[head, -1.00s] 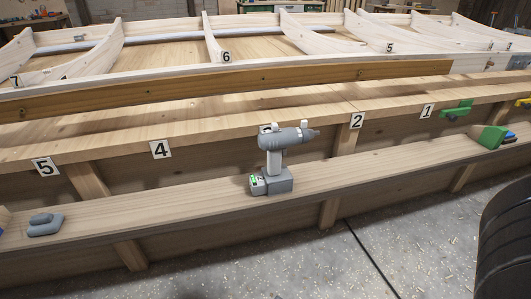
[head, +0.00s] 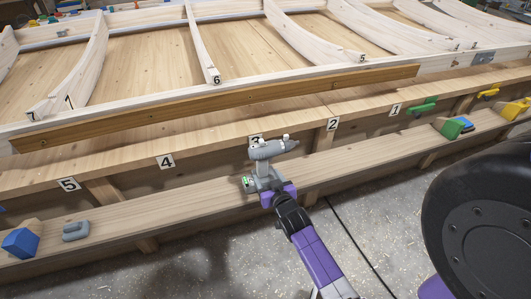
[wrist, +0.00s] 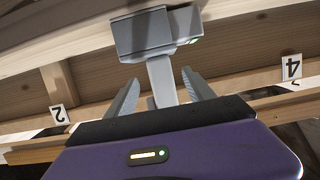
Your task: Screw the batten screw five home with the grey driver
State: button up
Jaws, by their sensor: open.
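The grey driver (head: 270,150) stands upright on the lower shelf in the head view, its nose pointing right. In the wrist view its handle (wrist: 163,82) shows between my fingers, with the battery base (wrist: 155,32) at the top. My gripper (head: 272,186) is at the driver's handle from the front; its two fingers (wrist: 160,76) are apart, one on each side of the handle, with gaps visible. The brown batten (head: 230,106) runs along the trailer frame behind. Small dark screw heads dot it, too small to tell which is screw five.
Number plates 5 (head: 68,184), 4 (head: 165,161), 2 (head: 333,124) and 1 (head: 395,109) line the ledge; plate 3 is partly hidden by the driver. A grey block (head: 76,231) and blue block (head: 21,242) sit left on the shelf. A black wheel (head: 485,220) stands right.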

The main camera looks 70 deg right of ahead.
jog(key=shift+d+r, duration=0.1)
jog(key=shift+d, duration=0.3)
jog(key=shift+x, duration=0.95)
jog(key=b+x, duration=0.1)
jog(key=x, duration=0.4)
jog(key=shift+w+d, duration=0.1)
jog(key=shift+w, duration=0.35)
grip_shut()
jog(key=shift+r, duration=0.2)
